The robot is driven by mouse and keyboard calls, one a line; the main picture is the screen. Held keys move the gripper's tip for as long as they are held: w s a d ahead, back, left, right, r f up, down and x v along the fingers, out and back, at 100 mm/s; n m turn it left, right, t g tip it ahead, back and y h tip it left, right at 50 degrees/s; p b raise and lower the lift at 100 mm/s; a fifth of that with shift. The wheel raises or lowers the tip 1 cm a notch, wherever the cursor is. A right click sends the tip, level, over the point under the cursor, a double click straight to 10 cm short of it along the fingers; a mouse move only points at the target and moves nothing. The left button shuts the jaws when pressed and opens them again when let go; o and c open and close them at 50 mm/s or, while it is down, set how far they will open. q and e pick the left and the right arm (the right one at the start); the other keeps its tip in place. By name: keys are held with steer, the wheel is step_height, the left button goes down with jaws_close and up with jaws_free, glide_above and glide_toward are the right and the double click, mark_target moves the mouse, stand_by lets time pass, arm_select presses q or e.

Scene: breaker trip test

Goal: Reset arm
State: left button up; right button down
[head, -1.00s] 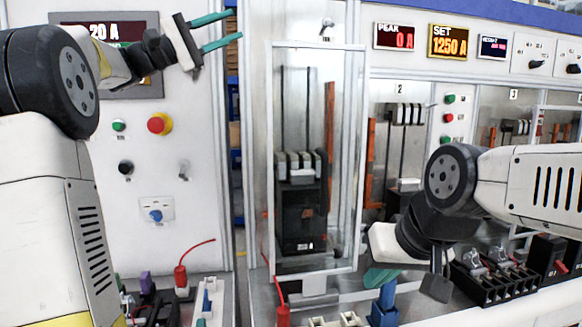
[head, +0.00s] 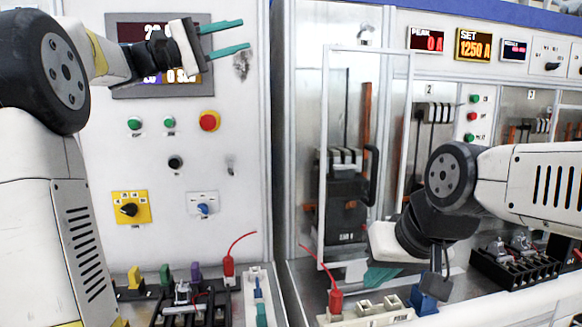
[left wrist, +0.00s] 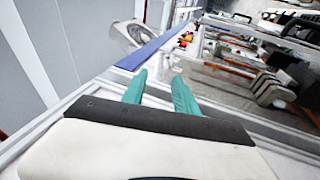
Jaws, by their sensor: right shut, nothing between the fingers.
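My left gripper (head: 246,34) is raised in front of the left panel in the head view. Its two teal fingers are apart with nothing between them; they also show apart in the left wrist view (left wrist: 160,77). My right gripper (head: 376,277) is low in front of the bay, teal fingers together and partly hidden by its own body. A black breaker (head: 342,208) stands upright in the bay behind a clear white-framed door (head: 324,150). A black curved handle (head: 373,176) is beside it. Neither gripper touches the breaker.
The left panel carries a display (head: 128,88), a red button (head: 209,121), green buttons, a yellow selector plate (head: 130,208) and a blue knob (head: 203,209). Red plugs (head: 228,264) stand on the bench. A black terminal block (head: 515,265) lies right. SET reads 1250 A (head: 473,45).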

arm_select(q)
steer(key=s+d+f+g+y, duration=0.1)
steer(key=s+d+f+y, duration=0.2)
steer(key=f, duration=0.5)
steer(key=s+d+f+y, duration=0.1)
steer(key=s+f+y, duration=0.2)
steer(key=s+f, duration=0.3)
steer(key=s+d+f+g+y, duration=0.1)
steer(key=s+d+f+y, duration=0.15)
steer(key=f, duration=0.65)
steer(key=s+a+f+m+y, duration=0.2)
steer(key=s+a+f+y, duration=0.2)
steer(key=f, duration=0.5)
steer(key=s+a+f+m+y, duration=0.3)
steer(key=s+a+f+y, duration=0.1)
steer(key=s+f, duration=0.5)
steer(key=shift+f+y, duration=0.45)
steer(key=shift+f, duration=0.15)
